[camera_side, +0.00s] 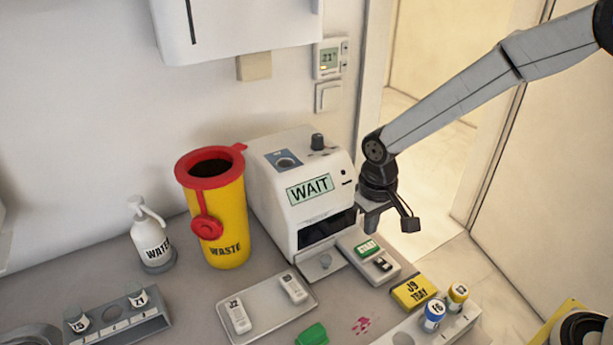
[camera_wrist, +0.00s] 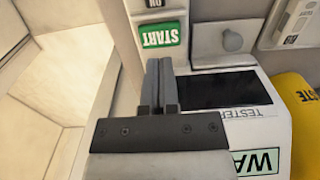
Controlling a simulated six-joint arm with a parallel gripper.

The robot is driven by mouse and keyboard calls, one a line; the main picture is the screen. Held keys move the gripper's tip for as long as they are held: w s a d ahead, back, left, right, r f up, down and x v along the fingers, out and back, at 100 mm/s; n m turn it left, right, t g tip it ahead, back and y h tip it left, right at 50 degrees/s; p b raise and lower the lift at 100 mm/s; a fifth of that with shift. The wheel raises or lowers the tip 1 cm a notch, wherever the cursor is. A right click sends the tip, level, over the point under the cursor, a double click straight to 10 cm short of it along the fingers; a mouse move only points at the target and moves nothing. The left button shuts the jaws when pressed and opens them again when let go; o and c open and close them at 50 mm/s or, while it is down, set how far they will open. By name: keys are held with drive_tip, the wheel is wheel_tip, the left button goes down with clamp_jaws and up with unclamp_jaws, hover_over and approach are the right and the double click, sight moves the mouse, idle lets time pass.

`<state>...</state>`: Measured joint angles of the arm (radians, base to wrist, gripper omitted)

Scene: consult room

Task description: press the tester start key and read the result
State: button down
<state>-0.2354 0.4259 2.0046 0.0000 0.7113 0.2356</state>
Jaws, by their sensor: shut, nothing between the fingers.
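The white tester (camera_side: 268,205) stands on the counter, and its display (camera_side: 310,190) reads WAIT. The display shows partly and upside down in the wrist view (camera_wrist: 258,162). The green START key (camera_side: 367,249) sits on a low grey panel at the tester's front right. It also shows in the wrist view (camera_wrist: 160,35), just beyond my fingertips. My gripper (camera_side: 371,227) is shut and empty, pointing down above the panel. In the wrist view its fingers (camera_wrist: 161,66) lie together beside the key's lettering; I cannot tell whether they touch it.
A black switch (camera_side: 383,264) sits beside the key. A yellow waste bin (camera_side: 228,225) with red rim stands left of the tester. A tray (camera_side: 262,318) with test cassettes lies in front.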

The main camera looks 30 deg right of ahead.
drive_tip(key=shift+r, duration=1.3)
drive_tip(key=shift+s+d, duration=0.3)
drive_tip(key=shift+d, duration=0.1)
drive_tip(key=s+d+f+t, duration=0.1)
drive_tip(key=s+d+t, duration=0.1)
drive_tip(key=s+d, duration=0.6)
drive_tip(key=shift+s+d+t, duration=0.3)
drive_tip(key=shift+s, duration=0.95)
idle(0.6)
